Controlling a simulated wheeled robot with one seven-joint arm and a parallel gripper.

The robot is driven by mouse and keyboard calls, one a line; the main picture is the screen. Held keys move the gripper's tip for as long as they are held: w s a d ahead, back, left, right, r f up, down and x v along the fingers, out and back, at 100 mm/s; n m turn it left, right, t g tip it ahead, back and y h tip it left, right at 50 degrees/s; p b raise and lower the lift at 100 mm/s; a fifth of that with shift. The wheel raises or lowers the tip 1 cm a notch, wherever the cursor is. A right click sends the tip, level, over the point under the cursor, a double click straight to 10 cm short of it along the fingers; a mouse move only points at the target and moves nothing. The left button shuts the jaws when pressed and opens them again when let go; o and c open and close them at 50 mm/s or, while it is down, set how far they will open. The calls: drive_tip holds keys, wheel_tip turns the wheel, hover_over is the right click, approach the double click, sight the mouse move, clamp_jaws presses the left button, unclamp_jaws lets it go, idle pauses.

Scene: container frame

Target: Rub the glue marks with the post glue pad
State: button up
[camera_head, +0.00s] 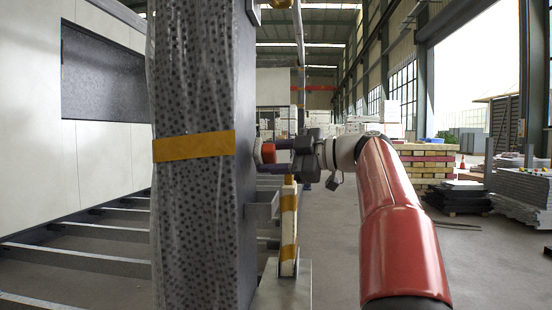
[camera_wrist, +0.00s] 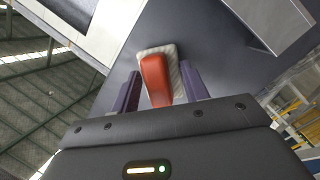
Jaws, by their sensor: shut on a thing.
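The post glue pad has a red-orange handle and a pale, striped pad. In the wrist view the pad (camera_wrist: 157,72) lies at, or very near, the plain dark grey face of the post. In the head view its red handle (camera_head: 268,152) shows at the right side of the post (camera_head: 244,100). My gripper (camera_head: 270,158) is shut on the handle, one purple-grey finger on each side; it also shows in the wrist view (camera_wrist: 160,82). I cannot tell for sure whether the pad touches the post. No glue marks can be made out; the pad may hide some.
Bubble wrap (camera_head: 195,220) with a yellow tape band (camera_head: 194,146) covers the post's front. A metal bracket (camera_head: 262,211) juts from the post just below my gripper. Steel floor beams (camera_head: 80,255) lie left. Stacked panels (camera_head: 425,170) stand right; the nearer floor there is open.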

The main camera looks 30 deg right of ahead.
drive_tip(key=shift+w+a, duration=0.3)
drive_tip(key=shift+a, duration=0.2)
drive_tip(key=shift+w+d+r+p, duration=0.1)
drive_tip(key=shift+w+d+p, duration=0.45)
drive_tip(key=shift+w, duration=0.2)
drive_tip(key=shift+w+d+p, duration=0.4)
drive_tip(key=shift+w+d, duration=0.15)
drive_tip(key=shift+w, duration=0.4)
drive_tip(key=shift+b, duration=0.3)
drive_tip(key=s+b, duration=0.1)
drive_tip(key=a+b, duration=0.1)
drive_tip(key=s+a+b, duration=0.1)
drive_tip(key=shift+s+f, duration=0.25)
drive_tip(key=shift+s, duration=0.1)
drive_tip(key=shift+s+a+r+b, duration=0.25)
drive_tip(key=shift+a+b, duration=0.05)
drive_tip(key=shift+a, duration=0.05)
